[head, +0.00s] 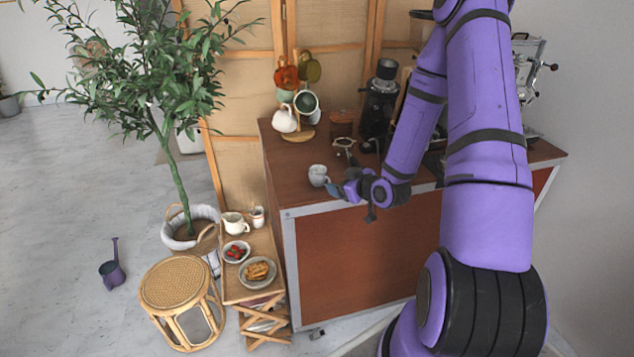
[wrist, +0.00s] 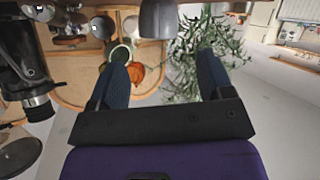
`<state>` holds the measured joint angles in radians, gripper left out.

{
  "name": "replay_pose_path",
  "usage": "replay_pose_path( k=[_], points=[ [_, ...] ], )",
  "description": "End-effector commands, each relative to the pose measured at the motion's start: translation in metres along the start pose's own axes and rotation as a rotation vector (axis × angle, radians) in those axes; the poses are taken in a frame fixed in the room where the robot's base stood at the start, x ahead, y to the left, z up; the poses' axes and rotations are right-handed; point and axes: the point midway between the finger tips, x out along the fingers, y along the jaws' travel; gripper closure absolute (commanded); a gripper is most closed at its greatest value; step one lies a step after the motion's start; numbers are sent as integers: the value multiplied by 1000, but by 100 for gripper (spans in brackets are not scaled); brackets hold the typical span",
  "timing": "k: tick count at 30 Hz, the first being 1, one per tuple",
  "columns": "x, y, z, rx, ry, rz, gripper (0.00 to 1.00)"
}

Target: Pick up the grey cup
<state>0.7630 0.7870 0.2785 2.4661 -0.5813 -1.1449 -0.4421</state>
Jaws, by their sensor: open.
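The grey cup (head: 318,175) stands on the wooden cart top near its front left edge. In the wrist view the grey cup (wrist: 158,20) shows upside down at the top, roughly in line with the space between the fingers and beyond their tips. My gripper (head: 335,189) is just right of the cup in the head view, low over the front edge of the cart. In the wrist view my gripper (wrist: 163,66) has its two dark blue fingers wide apart with nothing between them. I cannot tell in the head view whether a finger touches the cup.
A mug tree (head: 297,134) with several mugs stands behind the cup. A portafilter (head: 344,146) and a black grinder (head: 379,100) are behind my gripper. A low wooden stand (head: 236,291) with bowls and a jug is left of the cart. A potted tree (head: 178,170) stands further left.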

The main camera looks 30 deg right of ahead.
Motion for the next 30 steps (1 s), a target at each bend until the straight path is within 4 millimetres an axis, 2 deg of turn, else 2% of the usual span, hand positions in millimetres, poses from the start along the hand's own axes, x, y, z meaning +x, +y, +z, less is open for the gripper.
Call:
replay_pose_path(
  k=[9, 16, 24, 30],
  points=[
    [44, 0, -1, -1, 1, -1, 26],
    [58, 1, -1, -1, 0, 0, 26],
    [94, 4, -2, 0, 0, -1, 26],
    [103, 5, -2, 0, -1, 0, 26]
  ],
)
